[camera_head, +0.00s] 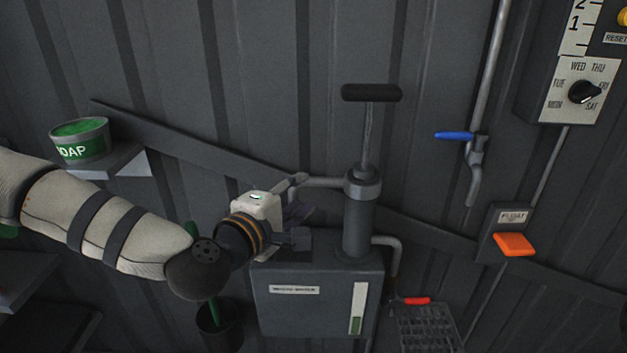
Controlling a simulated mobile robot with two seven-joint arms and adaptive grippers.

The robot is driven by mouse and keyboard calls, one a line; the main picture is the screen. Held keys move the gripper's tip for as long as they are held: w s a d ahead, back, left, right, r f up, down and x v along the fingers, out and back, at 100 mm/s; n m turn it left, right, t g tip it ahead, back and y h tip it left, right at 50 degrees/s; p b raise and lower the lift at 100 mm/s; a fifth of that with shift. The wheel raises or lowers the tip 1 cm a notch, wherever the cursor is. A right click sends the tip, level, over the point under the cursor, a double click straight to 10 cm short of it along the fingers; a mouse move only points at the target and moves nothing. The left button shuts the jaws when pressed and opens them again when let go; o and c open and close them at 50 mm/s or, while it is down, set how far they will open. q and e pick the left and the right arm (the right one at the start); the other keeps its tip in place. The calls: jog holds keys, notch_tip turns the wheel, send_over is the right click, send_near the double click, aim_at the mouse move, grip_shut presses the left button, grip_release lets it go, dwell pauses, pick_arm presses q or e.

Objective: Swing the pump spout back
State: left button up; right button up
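The pump (358,228) is a dark grey upright cylinder on a grey tank, with a black T-handle (371,93) raised on a rod. Its spout (326,183) is a thin grey pipe that leaves the collar and points left. My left gripper (298,197) comes in from the left, with its dark fingers at the spout's outer end. The fingers overlap the spout end in the picture, so I cannot tell whether they touch it or are closed on it. My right gripper is not in view.
The tank (285,311) has a label and a level gauge. A blue-handled tap (475,150), an orange float switch (515,244) and a day dial (583,92) are at right. A soap tin (79,149) stands on a shelf at left. A wire basket (425,328) hangs below right.

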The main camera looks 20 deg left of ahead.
aim_at(315, 184)
pick_arm(q)
jog(key=x, duration=0.8)
jog(key=shift+w+f+b, duration=0.15)
jog(key=shift+f+b, duration=0.05)
jog(key=shift+b, duration=0.15)
grip_shut()
